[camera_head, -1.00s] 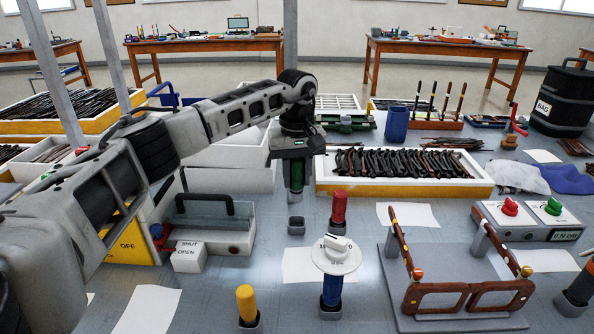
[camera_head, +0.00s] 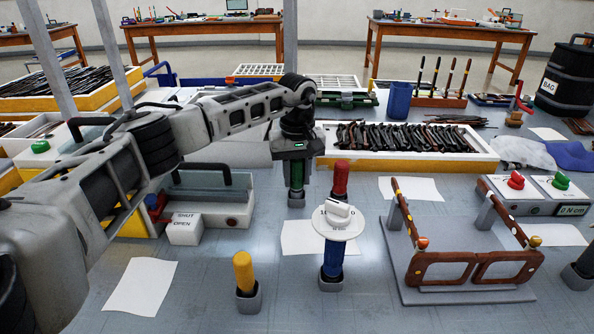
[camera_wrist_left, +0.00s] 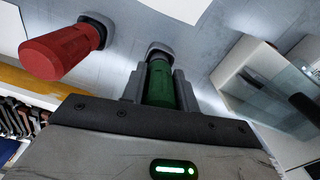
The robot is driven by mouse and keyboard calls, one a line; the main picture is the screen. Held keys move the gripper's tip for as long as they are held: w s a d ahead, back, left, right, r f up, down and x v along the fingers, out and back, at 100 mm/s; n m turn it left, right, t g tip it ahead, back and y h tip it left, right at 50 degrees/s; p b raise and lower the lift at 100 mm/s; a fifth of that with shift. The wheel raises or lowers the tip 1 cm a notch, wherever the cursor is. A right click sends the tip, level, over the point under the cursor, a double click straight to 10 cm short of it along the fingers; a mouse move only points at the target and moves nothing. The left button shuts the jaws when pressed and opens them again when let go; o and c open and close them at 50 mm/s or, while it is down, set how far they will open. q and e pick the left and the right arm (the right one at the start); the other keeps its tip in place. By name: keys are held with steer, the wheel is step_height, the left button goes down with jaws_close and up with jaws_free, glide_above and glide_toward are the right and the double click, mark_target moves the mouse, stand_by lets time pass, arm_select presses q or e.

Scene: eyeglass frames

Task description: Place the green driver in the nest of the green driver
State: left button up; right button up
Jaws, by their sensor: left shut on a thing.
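The green driver (camera_head: 297,176) is upright in the jaws of my left gripper (camera_head: 297,160), which is shut on it. In the left wrist view the green driver (camera_wrist_left: 159,84) shows between the two grey fingers. Its lower end meets a grey cup-like nest (camera_wrist_left: 159,49), and the nest (camera_head: 296,199) also shows directly under the driver in the head view. The driver's end appears to be in the nest's mouth; how deep it sits is hidden.
A red driver (camera_head: 340,178) stands close to the right of the green one. A blue driver with a white dial (camera_head: 338,222) and a yellow driver (camera_head: 244,272) stand nearer. A tray of dark temples (camera_head: 410,140) lies behind; an eyeglass frame stand (camera_head: 450,255) is at right.

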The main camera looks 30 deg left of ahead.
arm_select(q)
steer(key=shift+f+b, duration=0.3)
steer(key=shift+f, duration=0.3)
stand_by(0.6)
steer(key=o, duration=1.1)
steer(key=shift+o, duration=0.2)
step_height(320, 180, up, 15)
steer(key=shift+f+p, duration=0.1)
steer(key=shift+p, duration=0.3)
steer(key=shift+r, duration=0.6)
